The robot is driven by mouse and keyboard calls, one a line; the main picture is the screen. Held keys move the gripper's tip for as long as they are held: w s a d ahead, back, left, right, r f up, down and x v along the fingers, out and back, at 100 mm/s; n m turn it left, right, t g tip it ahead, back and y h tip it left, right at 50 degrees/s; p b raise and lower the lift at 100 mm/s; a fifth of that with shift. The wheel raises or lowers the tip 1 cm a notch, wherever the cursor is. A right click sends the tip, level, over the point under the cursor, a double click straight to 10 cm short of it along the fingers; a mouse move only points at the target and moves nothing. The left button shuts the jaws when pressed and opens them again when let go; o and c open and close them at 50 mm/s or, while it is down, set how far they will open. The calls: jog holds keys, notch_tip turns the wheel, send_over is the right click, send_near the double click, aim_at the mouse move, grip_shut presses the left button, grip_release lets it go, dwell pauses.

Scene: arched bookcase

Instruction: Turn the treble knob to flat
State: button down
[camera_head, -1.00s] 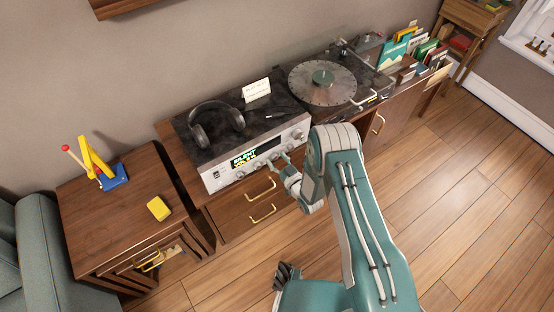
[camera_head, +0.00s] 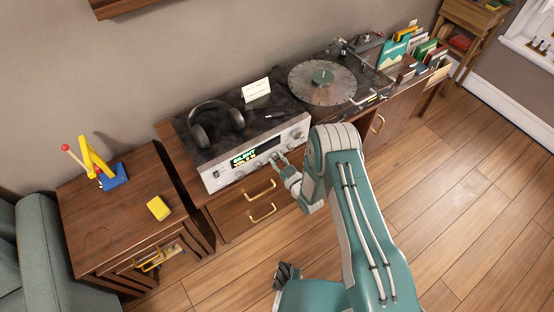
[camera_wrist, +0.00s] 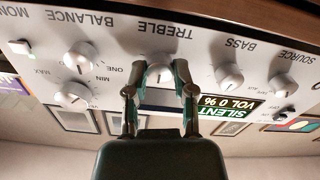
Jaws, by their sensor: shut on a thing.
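The treble knob (camera_wrist: 157,76) is a small silver knob on the front panel of the silver amplifier (camera_head: 213,180). In the wrist view the panel appears upside down, with the word TREBLE printed beside the knob. My gripper (camera_wrist: 160,70) is shut on this knob, one finger on each side. The knob's pointer is partly hidden, so I cannot tell its exact setting. In the head view my gripper (camera_head: 281,164) meets the amplifier's front, and the knob is too small to make out there.
The bass knob (camera_wrist: 229,77) and balance knob (camera_wrist: 80,55) flank the treble knob. A lit display (camera_wrist: 228,114) reads SILENT. Headphones (camera_head: 215,122) and a card (camera_head: 256,91) are on the dark top, with a turntable (camera_head: 322,83) to the right. Drawer handles (camera_head: 262,212) project below.

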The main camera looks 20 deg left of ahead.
jog(key=shift+c, duration=2.2)
grip_release()
jog(key=shift+a, duration=0.1)
jog(key=v, duration=1.2)
jog(key=shift+w, duration=0.15)
